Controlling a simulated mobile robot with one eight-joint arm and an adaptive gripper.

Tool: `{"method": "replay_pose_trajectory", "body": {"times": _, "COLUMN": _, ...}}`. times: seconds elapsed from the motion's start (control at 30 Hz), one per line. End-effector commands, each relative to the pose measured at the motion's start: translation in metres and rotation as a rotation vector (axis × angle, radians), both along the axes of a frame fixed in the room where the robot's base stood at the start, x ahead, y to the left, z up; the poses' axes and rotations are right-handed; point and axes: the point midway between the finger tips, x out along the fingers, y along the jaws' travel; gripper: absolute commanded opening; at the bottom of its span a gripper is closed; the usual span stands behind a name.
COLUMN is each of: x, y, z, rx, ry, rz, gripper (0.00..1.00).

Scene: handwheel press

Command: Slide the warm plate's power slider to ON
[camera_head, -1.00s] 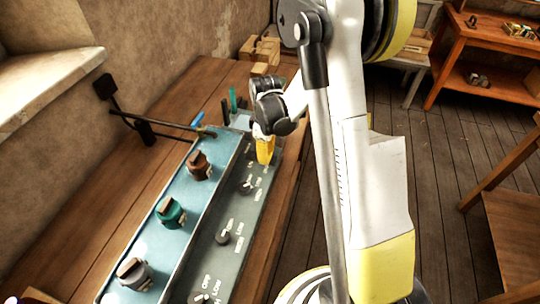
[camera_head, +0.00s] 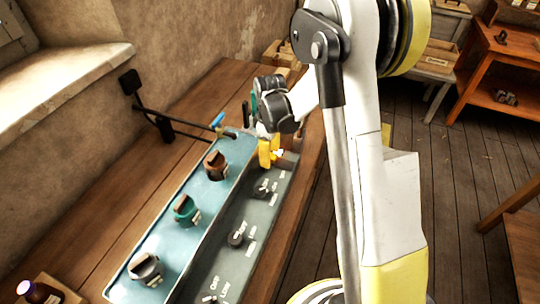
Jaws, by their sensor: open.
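The warm plate is a long unit with a light blue top (camera_head: 178,238) and a grey control panel (camera_head: 262,222) along its right side. My gripper (camera_head: 270,158) has yellow fingers, points down and is open over the panel's far end. I cannot make out the power slider; the gripper covers part of that end. Contact with the panel cannot be told.
A small bottle in a wooden box (camera_head: 40,292) is at the lower left. Shelves stand at the right.

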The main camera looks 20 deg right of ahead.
Motion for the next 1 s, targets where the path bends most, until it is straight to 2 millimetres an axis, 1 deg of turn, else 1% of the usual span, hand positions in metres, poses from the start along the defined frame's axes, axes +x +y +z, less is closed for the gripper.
{"method": "replay_pose_trajectory", "body": {"times": 0.17, "x": 0.0, "y": 0.0, "z": 0.03, "rx": 0.0, "ry": 0.0, "rz": 0.0, "gripper": 0.49}}
{"method": "replay_pose_trajectory", "body": {"times": 0.3, "x": -0.001, "y": 0.0, "z": 0.063, "rx": 0.0, "ry": 0.0, "rz": 0.0, "gripper": 0.49}}
{"method": "replay_pose_trajectory", "body": {"times": 0.4, "x": 0.0, "y": 0.0, "z": 0.084, "rx": 0.001, "ry": -0.001, "rz": 0.001, "gripper": 0.49}}
{"method": "replay_pose_trajectory", "body": {"times": 0.5, "x": 0.0, "y": 0.001, "z": 0.1, "rx": 0.001, "ry": -0.001, "rz": 0.001, "gripper": 0.49}}
{"method": "replay_pose_trajectory", "body": {"times": 0.6, "x": 0.0, "y": 0.001, "z": 0.11, "rx": 0.001, "ry": -0.001, "rz": 0.001, "gripper": 0.49}}
{"method": "replay_pose_trajectory", "body": {"times": 0.7, "x": 0.0, "y": 0.001, "z": 0.115, "rx": 0.001, "ry": -0.001, "rz": 0.001, "gripper": 0.49}}
{"method": "replay_pose_trajectory", "body": {"times": 1.0, "x": 0.0, "y": 0.001, "z": 0.116, "rx": 0.001, "ry": -0.001, "rz": 0.001, "gripper": 0.49}}
